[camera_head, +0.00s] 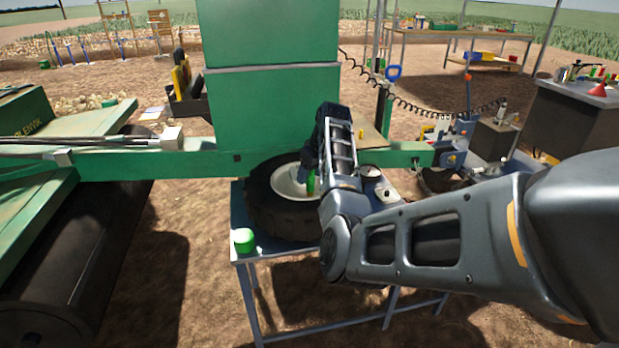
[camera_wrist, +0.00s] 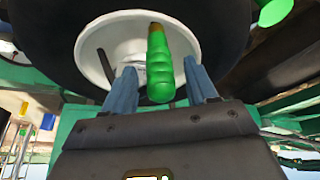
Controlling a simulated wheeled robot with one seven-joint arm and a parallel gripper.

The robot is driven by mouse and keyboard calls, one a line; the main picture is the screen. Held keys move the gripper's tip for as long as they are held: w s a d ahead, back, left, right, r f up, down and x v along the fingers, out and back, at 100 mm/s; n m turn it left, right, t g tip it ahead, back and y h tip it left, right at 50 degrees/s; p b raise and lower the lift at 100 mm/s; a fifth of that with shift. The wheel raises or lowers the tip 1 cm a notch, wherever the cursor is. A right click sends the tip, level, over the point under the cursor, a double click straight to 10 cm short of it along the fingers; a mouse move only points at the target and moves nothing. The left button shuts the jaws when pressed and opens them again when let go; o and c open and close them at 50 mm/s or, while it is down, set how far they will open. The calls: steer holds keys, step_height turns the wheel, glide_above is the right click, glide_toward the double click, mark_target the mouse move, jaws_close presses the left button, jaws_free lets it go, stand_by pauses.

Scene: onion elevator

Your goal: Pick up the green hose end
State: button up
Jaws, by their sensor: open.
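The green hose end (camera_wrist: 160,70) is a ribbed green grip with a brownish tip. In the wrist view it stands out in front of the pale wheel rim, between the two fingers of my gripper (camera_wrist: 161,88). The fingers are open, with a gap on each side of it. In the head view the hose end (camera_head: 311,181) shows as a small green piece beside my gripper (camera_head: 305,172). My wrist hides part of the area around it, and the fingertips are hard to make out there.
A green cup-like object (camera_head: 244,240) stands at the table's near left corner. A green beam (camera_head: 185,165) and a tall green box (camera_head: 270,110) are behind. A small pot (camera_head: 386,194) sits to the right.

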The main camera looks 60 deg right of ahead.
steer(key=shift+x, duration=1.3)
steer(key=shift+c, duration=0.3)
jaws_close()
